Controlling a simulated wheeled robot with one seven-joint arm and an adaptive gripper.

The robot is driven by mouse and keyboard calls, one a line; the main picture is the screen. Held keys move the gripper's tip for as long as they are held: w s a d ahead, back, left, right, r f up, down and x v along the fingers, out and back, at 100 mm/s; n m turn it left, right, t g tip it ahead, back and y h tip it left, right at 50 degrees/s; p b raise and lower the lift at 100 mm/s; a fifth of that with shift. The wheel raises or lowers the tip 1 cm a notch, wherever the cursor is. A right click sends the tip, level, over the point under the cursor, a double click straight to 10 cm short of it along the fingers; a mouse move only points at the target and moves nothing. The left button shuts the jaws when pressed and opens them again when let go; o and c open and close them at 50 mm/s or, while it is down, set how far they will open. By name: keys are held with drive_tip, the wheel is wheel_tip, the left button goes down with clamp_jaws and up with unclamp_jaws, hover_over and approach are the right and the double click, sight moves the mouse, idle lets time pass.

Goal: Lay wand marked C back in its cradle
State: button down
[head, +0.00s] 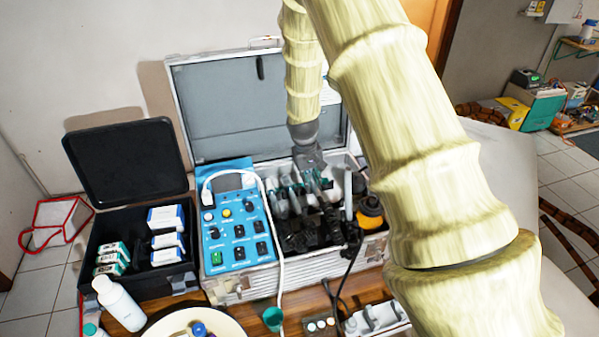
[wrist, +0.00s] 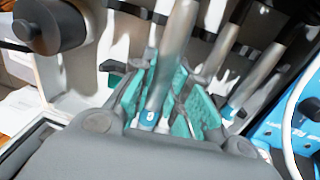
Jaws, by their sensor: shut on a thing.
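My gripper (wrist: 165,95) has teal-padded fingers on either side of a silver wand (wrist: 178,40) and is shut on it. This wand has a blue band with a small pale mark near its lower end; I cannot read the letter. Two similar silver wands lie to its right in the wrist view, one upper (wrist: 226,42) and one with a blue band (wrist: 262,75). In the head view my gripper (head: 316,184) is down in the open metal case, among the wands. The cradle under the held wand is mostly hidden by my fingers.
The metal case (head: 232,292) has a raised lid (head: 225,110) behind my arm. A blue control panel (head: 237,240) with a white cable is left of the wands. A black box (head: 130,285), a white bottle (head: 120,305) and a green cup (head: 273,318) stand nearby.

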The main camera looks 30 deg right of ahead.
sight(313, 201)
drive_tip(key=shift+s+d, duration=0.2)
drive_tip(key=shift+d, duration=0.25)
drive_tip(key=shift+w+a+f+b, duration=0.15)
drive_tip(key=shift+f+b, duration=0.2)
drive_tip(key=shift+f, duration=0.05)
drive_tip(key=shift+w+a+f+b, duration=0.15)
drive_tip(key=shift+f+b, duration=0.2)
drive_tip(key=shift+f, duration=0.05)
drive_tip(key=shift+s+f+b, duration=0.1)
drive_tip(key=shift+f+b, duration=0.5)
drive_tip(key=shift+f, duration=0.15)
drive_tip(key=shift+f, duration=0.55)
drive_tip(key=shift+f, duration=0.55)
drive_tip(key=shift+f, duration=0.1)
drive_tip(key=c, duration=1.3)
unclamp_jaws()
